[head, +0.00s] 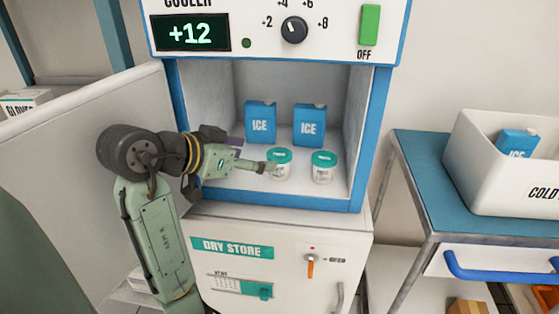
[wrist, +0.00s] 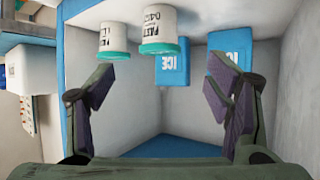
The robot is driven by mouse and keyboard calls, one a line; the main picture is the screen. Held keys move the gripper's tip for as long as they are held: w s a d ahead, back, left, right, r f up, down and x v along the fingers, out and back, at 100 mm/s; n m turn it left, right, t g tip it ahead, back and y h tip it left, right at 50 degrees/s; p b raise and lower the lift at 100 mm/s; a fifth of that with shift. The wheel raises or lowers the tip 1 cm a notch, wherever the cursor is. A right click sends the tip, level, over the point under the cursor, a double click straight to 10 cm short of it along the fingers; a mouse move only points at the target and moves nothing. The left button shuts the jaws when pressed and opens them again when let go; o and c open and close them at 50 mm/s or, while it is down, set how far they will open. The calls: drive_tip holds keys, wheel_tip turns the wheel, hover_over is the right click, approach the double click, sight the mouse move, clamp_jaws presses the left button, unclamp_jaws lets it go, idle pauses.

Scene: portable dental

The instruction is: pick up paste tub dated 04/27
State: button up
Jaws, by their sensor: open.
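Two white paste tubs with teal lids stand in the open cooler (head: 285,200). The left tub (head: 279,165) is right at my gripper (head: 262,167) in the head view; the right tub (head: 323,168) stands apart from it. The wrist view is upside down: the nearer tub (wrist: 160,28) shows part of a date starting 04, its end unclear, and the other tub (wrist: 115,42) is at its left, date unreadable. My gripper (wrist: 160,88) is open, with nothing between its fingers; the nearer tub is beyond the fingertips.
Two blue ice packs (head: 261,122) (head: 310,124) stand behind the tubs. The cooler's side walls and blue frame (head: 370,140) bound the space. A white cold box (head: 490,165) with another ice pack sits on the blue-topped table (head: 425,190) at right.

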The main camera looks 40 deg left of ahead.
sight(278, 155)
drive_tip(key=x, duration=0.5)
drive_tip(key=p+x, duration=0.1)
drive_tip(key=x, duration=0.1)
drive_tip(key=shift+w+r, duration=0.2)
drive_tip(key=shift+w, duration=0.15)
drive_tip(key=shift+c, duration=0.2)
drive_tip(key=c, duration=1.2)
